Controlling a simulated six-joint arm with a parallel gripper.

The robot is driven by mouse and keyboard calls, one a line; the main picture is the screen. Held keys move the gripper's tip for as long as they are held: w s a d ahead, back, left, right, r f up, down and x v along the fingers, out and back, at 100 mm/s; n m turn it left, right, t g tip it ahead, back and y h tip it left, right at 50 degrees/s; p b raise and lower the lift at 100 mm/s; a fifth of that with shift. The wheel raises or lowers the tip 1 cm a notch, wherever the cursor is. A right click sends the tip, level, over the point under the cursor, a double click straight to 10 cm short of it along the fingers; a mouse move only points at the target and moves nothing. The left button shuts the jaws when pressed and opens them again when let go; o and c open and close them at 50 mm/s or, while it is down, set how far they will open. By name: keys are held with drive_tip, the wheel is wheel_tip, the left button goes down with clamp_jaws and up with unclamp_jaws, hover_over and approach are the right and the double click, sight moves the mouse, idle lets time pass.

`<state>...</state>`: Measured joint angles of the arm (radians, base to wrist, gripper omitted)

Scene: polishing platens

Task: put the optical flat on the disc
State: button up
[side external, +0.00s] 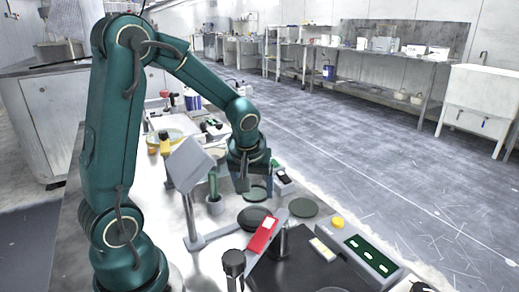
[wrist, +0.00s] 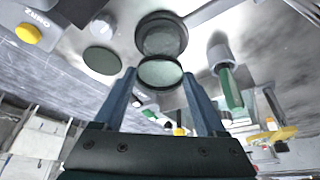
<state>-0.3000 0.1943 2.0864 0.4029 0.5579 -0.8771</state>
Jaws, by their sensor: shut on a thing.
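My gripper (side external: 252,187) is shut on the optical flat, a round pale-green glass piece (wrist: 160,73) seen between the fingertips in the wrist view. The flat also shows below the fingers in the side view (side external: 258,194). A dark round disc (wrist: 160,30) lies just beyond the flat in the wrist view. In the side view this dark disc (side external: 254,219) is nearer the camera than the gripper. A flat green disc (side external: 303,207) lies to its right, and to the left in the wrist view (wrist: 102,60). The gap under the flat cannot be judged.
A grey cup with a green-handled tool (side external: 214,200) stands left of the gripper. A grey stand with a tilted plate (side external: 190,165) is farther left. A red item (side external: 263,235), a yellow button (side external: 337,222) and a control box (side external: 365,258) are in front.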

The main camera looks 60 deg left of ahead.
sight(253, 196)
drive_tip(key=shift+f, duration=1.9)
drive_tip(key=shift+f, duration=0.1)
drive_tip(key=o, duration=1.4)
drive_tip(key=v, duration=1.2)
